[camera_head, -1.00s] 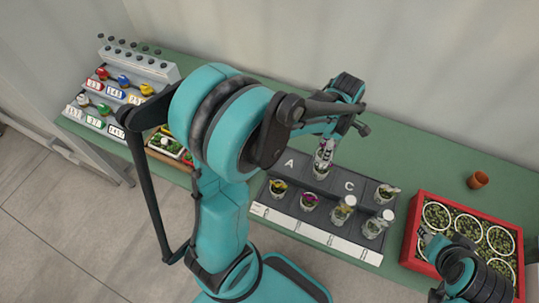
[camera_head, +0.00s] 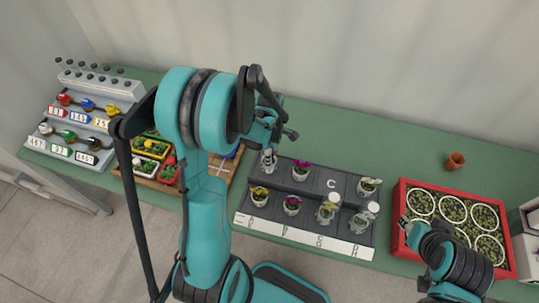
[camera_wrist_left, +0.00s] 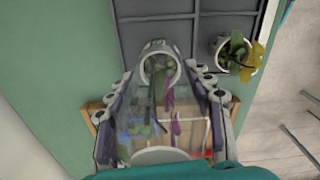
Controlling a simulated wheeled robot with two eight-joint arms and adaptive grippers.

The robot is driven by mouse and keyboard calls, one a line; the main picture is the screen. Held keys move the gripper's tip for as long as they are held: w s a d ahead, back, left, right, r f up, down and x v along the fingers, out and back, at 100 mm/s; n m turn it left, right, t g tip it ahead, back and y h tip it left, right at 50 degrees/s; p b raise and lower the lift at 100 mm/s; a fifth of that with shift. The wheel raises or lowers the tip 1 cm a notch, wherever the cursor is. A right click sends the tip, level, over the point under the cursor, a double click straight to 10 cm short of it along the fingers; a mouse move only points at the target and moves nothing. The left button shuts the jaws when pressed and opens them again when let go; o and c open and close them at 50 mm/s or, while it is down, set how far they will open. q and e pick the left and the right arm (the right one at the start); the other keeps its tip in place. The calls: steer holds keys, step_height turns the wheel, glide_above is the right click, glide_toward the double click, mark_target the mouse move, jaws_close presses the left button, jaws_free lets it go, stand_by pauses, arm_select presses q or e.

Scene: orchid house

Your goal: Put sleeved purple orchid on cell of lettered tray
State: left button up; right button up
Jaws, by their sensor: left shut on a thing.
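My left gripper (camera_head: 269,160) is shut on the sleeved purple orchid (camera_head: 268,163). In the left wrist view its clear sleeve and pot (camera_wrist_left: 160,66) lie between the two fingers, with purple petals showing through. It hangs over the back left of the dark lettered tray (camera_head: 315,185), hiding that corner cell's letter; I cannot tell whether the pot touches the tray. The cell marked C is empty. An unsleeved purple orchid (camera_head: 301,170) stands in the cell left of it. My right gripper (camera_head: 406,226) is at the red crate's left edge, its jaws unclear.
The tray's front row holds a yellow orchid (camera_head: 258,193), a purple orchid (camera_head: 292,205) and two sleeved plants. A pale plant (camera_head: 369,187) stands at back right. The red crate (camera_head: 398,243) holds several pots. A terracotta pot (camera_head: 455,161) stands behind it. A wooden box (camera_head: 224,192) is left.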

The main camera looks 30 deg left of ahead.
arm_select(q)
steer(key=shift+f, duration=0.1)
steer(key=shift+f, duration=0.15)
steer(key=o, duration=1.7)
